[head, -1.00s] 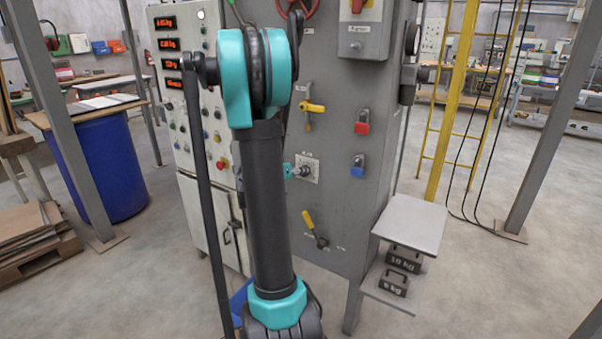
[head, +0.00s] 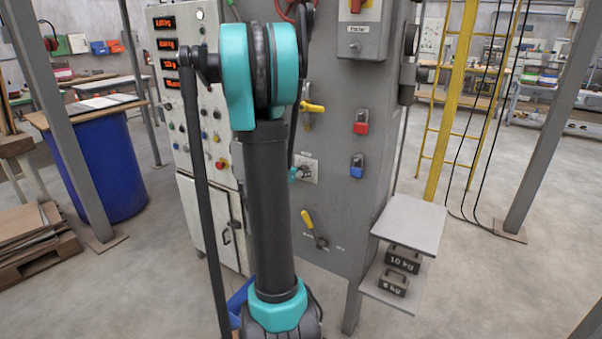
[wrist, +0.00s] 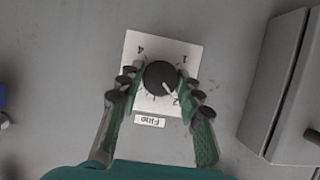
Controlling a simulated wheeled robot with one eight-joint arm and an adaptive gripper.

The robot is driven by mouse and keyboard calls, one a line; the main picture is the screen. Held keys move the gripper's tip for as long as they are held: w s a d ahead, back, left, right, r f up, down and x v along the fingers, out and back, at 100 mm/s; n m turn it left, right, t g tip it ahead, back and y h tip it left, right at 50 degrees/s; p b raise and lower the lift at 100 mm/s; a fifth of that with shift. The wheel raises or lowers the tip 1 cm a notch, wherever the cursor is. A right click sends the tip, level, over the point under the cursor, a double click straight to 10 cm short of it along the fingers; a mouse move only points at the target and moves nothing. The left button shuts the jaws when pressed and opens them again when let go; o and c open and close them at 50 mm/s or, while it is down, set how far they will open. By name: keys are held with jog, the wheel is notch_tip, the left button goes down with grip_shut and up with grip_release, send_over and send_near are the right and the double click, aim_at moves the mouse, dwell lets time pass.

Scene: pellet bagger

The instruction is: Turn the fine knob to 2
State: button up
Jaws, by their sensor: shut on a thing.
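The fine knob (wrist: 160,77) is a round black knob on a white square plate (wrist: 133,45) in the wrist view. Its white pointer line aims down and right, toward the mark 2. My gripper (wrist: 158,84) is shut on the knob, with one green finger on each side. In the head view the plate (head: 311,167) shows just right of my arm, with a bit of my teal gripper (head: 293,174); the rest is hidden behind the arm.
A grey box (wrist: 284,85) sticks out of the panel right of the knob in the wrist view. In the head view, yellow levers stand above (head: 312,107) and below (head: 308,220) the knob. Red (head: 361,122) and blue (head: 357,166) padlocks hang to its right.

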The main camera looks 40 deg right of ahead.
jog(key=o, duration=1.2)
jog(key=shift+c, duration=0.2)
jog(key=v, duration=1.2)
jog(key=shift+f, duration=0.1)
jog(key=s+a+f+n+y, duration=0.4)
jog(key=s+a+f, duration=0.1)
jog(key=a, duration=0.4)
jog(key=s+a+f+n+y, duration=0.4)
jog(key=a+f+n, duration=0.1)
jog(key=a, duration=0.4)
jog(key=s+a+f+n+y, duration=0.4)
jog(key=s+a+f, duration=0.1)
jog(key=a, duration=0.4)
jog(key=shift+s+a+f+n+g, duration=0.3)
jog(key=shift+s+f+g, duration=0.1)
jog(key=shift+f, duration=0.15)
